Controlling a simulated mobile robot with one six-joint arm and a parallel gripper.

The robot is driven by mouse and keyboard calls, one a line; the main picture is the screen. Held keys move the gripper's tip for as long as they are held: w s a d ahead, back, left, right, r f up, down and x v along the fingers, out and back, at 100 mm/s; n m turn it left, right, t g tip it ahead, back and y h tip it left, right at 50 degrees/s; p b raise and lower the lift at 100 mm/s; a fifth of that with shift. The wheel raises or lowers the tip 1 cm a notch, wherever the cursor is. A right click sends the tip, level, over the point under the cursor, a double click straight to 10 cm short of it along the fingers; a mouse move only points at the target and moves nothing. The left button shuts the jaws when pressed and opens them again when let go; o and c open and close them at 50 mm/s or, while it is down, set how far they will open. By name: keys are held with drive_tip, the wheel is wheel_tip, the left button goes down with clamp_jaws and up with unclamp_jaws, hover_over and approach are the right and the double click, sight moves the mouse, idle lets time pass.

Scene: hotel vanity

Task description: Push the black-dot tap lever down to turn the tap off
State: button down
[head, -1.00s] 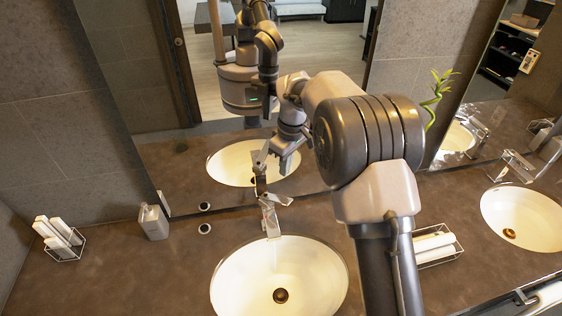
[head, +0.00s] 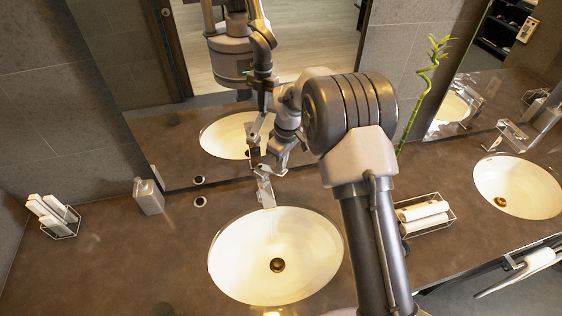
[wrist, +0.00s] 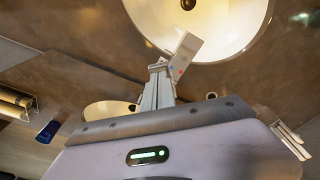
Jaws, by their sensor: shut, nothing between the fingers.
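The chrome tap (head: 266,190) stands at the back rim of the near basin (head: 225,276). My gripper (head: 272,169) is shut and empty, pointing down at the top of the tap, by its lever. In the head view the tips look touching or very close to it; I cannot tell which. In the wrist view the tap (wrist: 186,55), with small red and blue dots, shows just beyond my narrow closed fingers (wrist: 157,88). No black dot is clear, and the lever's exact tilt is partly hidden. No water stream is clearly visible in the basin.
A mirror (head: 185,150) rises close behind the tap and reflects my arm. A soap bottle (head: 148,197) and a rack of rolled towels (head: 53,216) stand left. Another towel rack (head: 425,215) is right of my arm. A second basin (head: 518,188) lies far right.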

sight(285, 172)
drive_tip(key=f+b, duration=0.1)
drive_tip(key=b, duration=0.1)
drive_tip(key=f+y+b, duration=0.1)
drive_tip(key=b, duration=0.1)
drive_tip(key=d+f+t+b, duration=0.1)
drive_tip(key=b, duration=0.1)
drive_tip(key=shift+s+b, duration=0.4)
drive_tip(key=f+b, duration=0.1)
drive_tip(key=b, duration=0.2)
drive_tip(key=s+d+f+y+b, duration=0.1)
drive_tip(key=b, duration=0.1)
drive_tip(key=shift+d+f+t+b, duration=0.15)
drive_tip(key=shift+t+b, duration=0.15)
drive_tip(key=shift+b, duration=0.1)
